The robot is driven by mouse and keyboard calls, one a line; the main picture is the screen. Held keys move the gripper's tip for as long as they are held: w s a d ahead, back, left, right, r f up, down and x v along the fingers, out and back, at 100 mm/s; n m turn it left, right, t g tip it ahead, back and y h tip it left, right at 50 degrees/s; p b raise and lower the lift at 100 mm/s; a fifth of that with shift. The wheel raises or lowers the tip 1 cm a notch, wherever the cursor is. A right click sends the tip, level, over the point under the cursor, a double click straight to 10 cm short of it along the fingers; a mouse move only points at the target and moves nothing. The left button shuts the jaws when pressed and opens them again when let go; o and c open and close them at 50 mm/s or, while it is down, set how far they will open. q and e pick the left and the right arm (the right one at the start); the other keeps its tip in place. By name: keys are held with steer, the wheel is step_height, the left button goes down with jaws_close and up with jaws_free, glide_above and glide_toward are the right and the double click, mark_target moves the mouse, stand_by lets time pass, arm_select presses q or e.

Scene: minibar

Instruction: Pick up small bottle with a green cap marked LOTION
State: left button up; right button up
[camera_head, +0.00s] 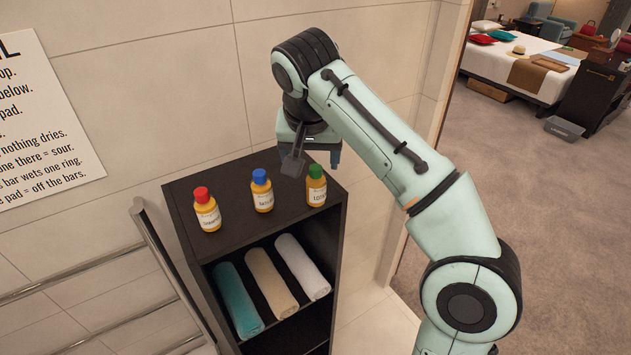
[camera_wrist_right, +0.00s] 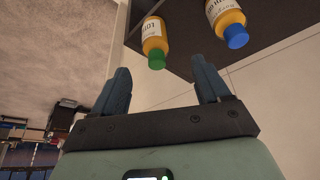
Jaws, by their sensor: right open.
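The small orange-yellow bottle with a green cap (camera_head: 316,186) stands upright at the right end of the dark shelf top. Its white label is partly legible and seems to begin with "LOTI". My right gripper (camera_head: 312,162) is open and empty, just above and behind this bottle in the head view. In the right wrist view the green-capped bottle (camera_wrist_right: 155,42) shows beyond the open fingers (camera_wrist_right: 160,88), apart from them and between their lines. My left gripper is not in view.
A blue-capped bottle (camera_head: 262,191) and a red-capped bottle (camera_head: 207,209) stand to the left on the same dark shelf unit (camera_head: 240,232). Rolled towels (camera_head: 272,282) lie on the shelf below. A metal rail (camera_head: 170,262) is at the left; a tiled wall stands behind.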

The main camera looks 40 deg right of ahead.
mark_target(313, 174)
steer(key=x, duration=0.6)
steer(key=shift+d, duration=0.1)
steer(key=x, duration=0.5)
steer(key=shift+s+d, duration=0.1)
steer(key=shift+d, duration=0.15)
steer(key=c, duration=1.1)
steer(key=shift+r, duration=0.1)
